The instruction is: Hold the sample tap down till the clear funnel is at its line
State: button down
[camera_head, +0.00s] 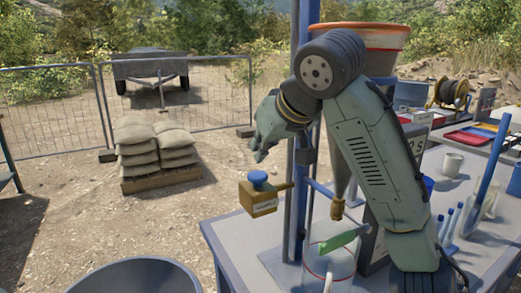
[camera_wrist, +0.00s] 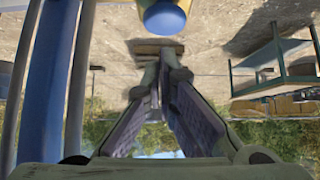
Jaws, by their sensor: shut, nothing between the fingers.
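The sample tap (camera_head: 264,203) is a small brass-coloured block with a blue round button (camera_head: 258,178) on top, beside a blue post. In the wrist view the blue button (camera_wrist: 165,19) shows at the top edge, just beyond my fingertips. My gripper (camera_head: 260,158) is shut and empty, pointing down a little above the button, with a small gap between them. Its fingertips meet in the wrist view (camera_wrist: 161,65). A large funnel with an orange rim (camera_head: 388,30) stands behind my arm, which hides much of its cone. I cannot make out its line or level.
A clear vessel with a red ring (camera_head: 343,268) stands on the table (camera_head: 243,247) below the funnel's tip. A blue post (camera_head: 298,190) rises close beside the tap. A grey basin (camera_head: 137,278) is at the lower left. Cups and trays fill the right side.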

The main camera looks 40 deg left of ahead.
jog(key=b+v, duration=0.2)
jog(key=v, duration=0.8)
jog(key=shift+r, duration=0.2)
